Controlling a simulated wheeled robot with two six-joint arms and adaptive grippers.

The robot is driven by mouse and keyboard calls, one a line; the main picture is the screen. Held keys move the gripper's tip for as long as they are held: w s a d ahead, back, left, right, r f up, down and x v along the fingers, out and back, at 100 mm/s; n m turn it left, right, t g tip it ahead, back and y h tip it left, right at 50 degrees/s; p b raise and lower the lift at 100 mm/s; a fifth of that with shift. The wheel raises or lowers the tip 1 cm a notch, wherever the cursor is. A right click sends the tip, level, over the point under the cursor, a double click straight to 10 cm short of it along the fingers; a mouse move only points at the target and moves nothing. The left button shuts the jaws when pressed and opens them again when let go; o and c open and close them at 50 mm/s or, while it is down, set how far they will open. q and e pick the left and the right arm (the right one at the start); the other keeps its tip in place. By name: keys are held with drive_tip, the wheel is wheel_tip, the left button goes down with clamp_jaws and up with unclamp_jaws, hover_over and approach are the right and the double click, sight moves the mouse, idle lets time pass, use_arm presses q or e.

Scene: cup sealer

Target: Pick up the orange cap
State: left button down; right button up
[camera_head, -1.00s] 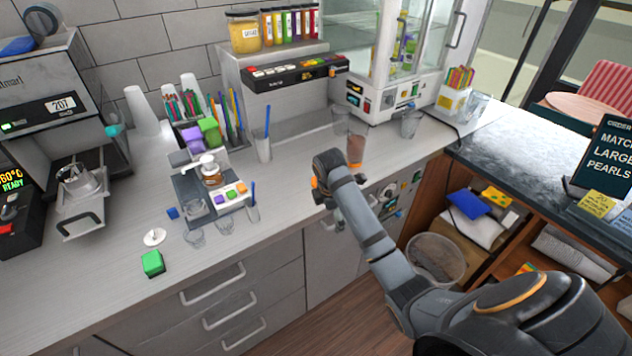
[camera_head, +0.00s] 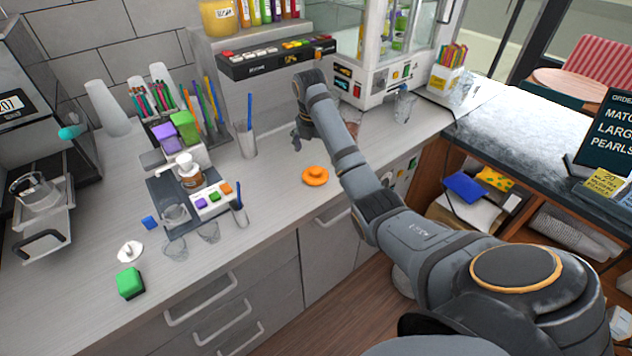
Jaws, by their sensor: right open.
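The orange cap (camera_head: 315,176) lies on the counter (camera_head: 275,205) near its front edge, with its small raised top showing. My right arm comes in from the lower right, over the counter and to the right of the cap. My right gripper (camera_head: 299,143) points down beyond the cap, close to the back of the counter. It is open and apart from the cap; its fingers are small and dark in this view. My left gripper is not in view.
A clear cup with a blue straw (camera_head: 246,140) stands left of the right gripper. A small tray (camera_head: 163,200) with a jar, glasses and coloured blocks is further left. A green block (camera_head: 130,283) and a white lid (camera_head: 130,251) lie front left. My right arm partly hides a cup behind it.

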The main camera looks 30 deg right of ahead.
sight(316, 169)
drive_tip(key=shift+w+f+b, duration=0.2)
drive_tip(key=shift+f+b, duration=0.2)
drive_tip(key=shift+f, duration=0.75)
drive_tip(key=shift+w, duration=0.15)
drive_tip(key=shift+d, duration=0.1)
drive_tip(key=shift+f+b, duration=0.3)
drive_tip(key=f+b, duration=0.2)
drive_tip(key=b, duration=0.1)
drive_tip(key=shift+s+f, duration=0.2)
drive_tip(key=shift+f, duration=0.1)
drive_tip(key=shift+w+d+f+p, duration=0.1)
drive_tip(key=shift+w+f+p, duration=0.1)
drive_tip(key=shift+f+p, duration=0.5)
drive_tip(key=shift+w+f, duration=0.1)
drive_tip(key=shift+f, duration=0.1)
drive_tip(key=shift+s+r, duration=0.1)
drive_tip(key=shift+s, duration=0.1)
drive_tip(key=c, duration=0.4)
drive_tip(key=shift+w, duration=0.1)
drive_tip(key=c, duration=0.7)
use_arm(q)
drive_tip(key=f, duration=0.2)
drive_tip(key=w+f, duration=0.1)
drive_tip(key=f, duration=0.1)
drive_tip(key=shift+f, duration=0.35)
